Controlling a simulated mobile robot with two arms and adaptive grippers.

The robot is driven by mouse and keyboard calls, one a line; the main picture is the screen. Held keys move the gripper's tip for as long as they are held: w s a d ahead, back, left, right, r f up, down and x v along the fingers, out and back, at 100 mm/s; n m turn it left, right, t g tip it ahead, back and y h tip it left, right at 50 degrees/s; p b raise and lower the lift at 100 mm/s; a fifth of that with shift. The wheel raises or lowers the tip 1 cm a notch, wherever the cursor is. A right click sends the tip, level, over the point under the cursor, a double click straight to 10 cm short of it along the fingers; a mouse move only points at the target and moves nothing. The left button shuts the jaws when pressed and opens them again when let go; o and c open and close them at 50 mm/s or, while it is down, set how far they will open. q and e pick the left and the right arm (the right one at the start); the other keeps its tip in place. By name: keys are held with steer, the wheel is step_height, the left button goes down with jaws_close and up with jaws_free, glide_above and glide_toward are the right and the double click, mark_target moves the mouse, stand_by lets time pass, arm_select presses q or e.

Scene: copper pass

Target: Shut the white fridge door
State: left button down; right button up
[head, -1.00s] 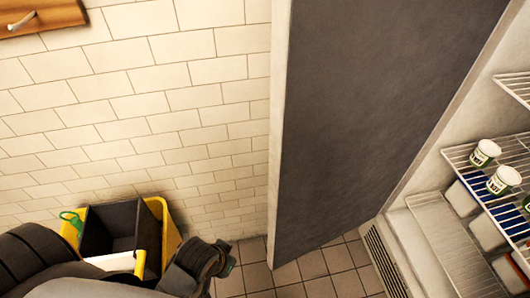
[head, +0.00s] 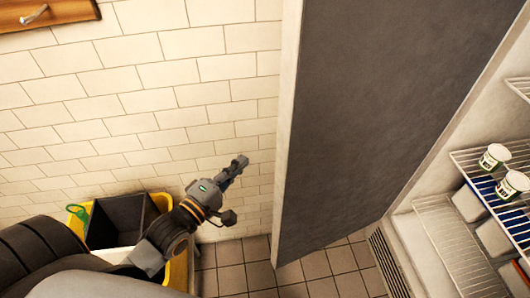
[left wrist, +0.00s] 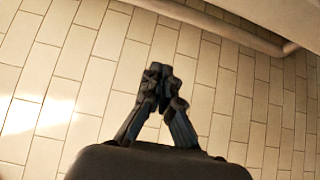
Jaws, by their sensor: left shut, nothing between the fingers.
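The white fridge door (head: 370,110) stands wide open in the head view, with its dark grey inner face towards the fridge and its pale edge towards the tiled wall. The fridge interior (head: 430,185) shows on the right. My left gripper (head: 240,163) is shut and empty, in front of the wall, to the left of the door's edge and apart from it. In the left wrist view its fingertips (left wrist: 157,72) are together, with wall tiles behind them. My right gripper is out of view.
Wire shelves (head: 462,250) in the fridge hold white tubs (head: 493,157) and pale containers. A yellow bucket (head: 178,270) with a dark insert stands by the wall beneath my left arm. A wooden board (head: 50,15) is on the wall at top left. Floor tiles below the door are bare.

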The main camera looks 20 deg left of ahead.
arm_select(q)
steer(key=p+x, duration=0.2)
steer(key=x, duration=0.8)
steer(key=shift+s+d+p, duration=0.35)
steer(key=shift+s+d, duration=0.2)
steer(key=shift+d, duration=0.25)
steer(key=shift+s+d+p, duration=0.35)
steer(key=shift+s+d, duration=0.2)
steer(key=shift+d, duration=0.3)
